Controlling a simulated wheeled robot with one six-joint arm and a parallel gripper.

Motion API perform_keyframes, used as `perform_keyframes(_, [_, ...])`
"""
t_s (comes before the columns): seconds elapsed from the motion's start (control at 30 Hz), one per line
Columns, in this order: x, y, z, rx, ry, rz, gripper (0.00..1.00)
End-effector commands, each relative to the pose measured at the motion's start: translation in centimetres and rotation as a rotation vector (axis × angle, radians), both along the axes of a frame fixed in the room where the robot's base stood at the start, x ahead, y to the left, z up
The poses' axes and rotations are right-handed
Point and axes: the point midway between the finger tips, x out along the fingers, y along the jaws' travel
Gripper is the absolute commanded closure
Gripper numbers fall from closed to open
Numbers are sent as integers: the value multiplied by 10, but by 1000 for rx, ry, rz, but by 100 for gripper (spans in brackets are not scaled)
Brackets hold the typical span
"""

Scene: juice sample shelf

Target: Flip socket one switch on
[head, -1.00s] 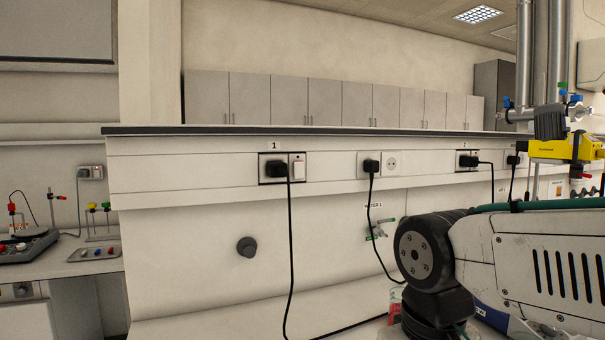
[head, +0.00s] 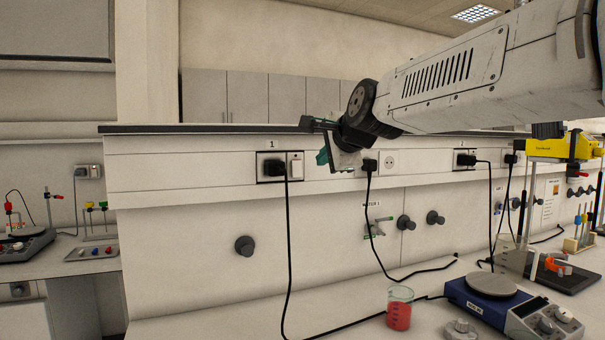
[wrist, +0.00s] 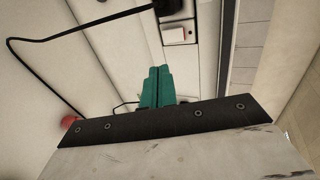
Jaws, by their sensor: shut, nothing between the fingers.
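Socket one (head: 272,167) sits in the bench's wall panel under a label "1". A black plug (head: 274,168) with a hanging cable fills its left part. Its white rocker switch (head: 296,165) is on the right part. In the wrist view the switch (wrist: 174,35) shows beyond the fingertips, with a small red mark at one edge. My gripper (head: 322,157) is just right of the switch in the head view, its teal fingers pointing at the panel. In the wrist view the fingers (wrist: 159,70) are together and empty, apart from the switch in the picture. I cannot tell the switch's position.
A second socket (head: 391,162) with a black plug (head: 370,164) is right of my gripper. A beaker of red liquid (head: 399,308) and a blue hotplate (head: 490,299) stand on the bench below. Black cables hang down the panel. A grey knob (head: 244,245) sticks out below socket one.

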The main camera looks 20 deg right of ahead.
Motion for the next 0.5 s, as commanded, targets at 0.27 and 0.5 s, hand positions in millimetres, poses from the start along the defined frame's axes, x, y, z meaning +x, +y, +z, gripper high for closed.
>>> perform_keyframes(0.27, [1,0,-1,-2,2,1,100])
perform_keyframes(0.5, [25,0,-14,-2,6,2,100])
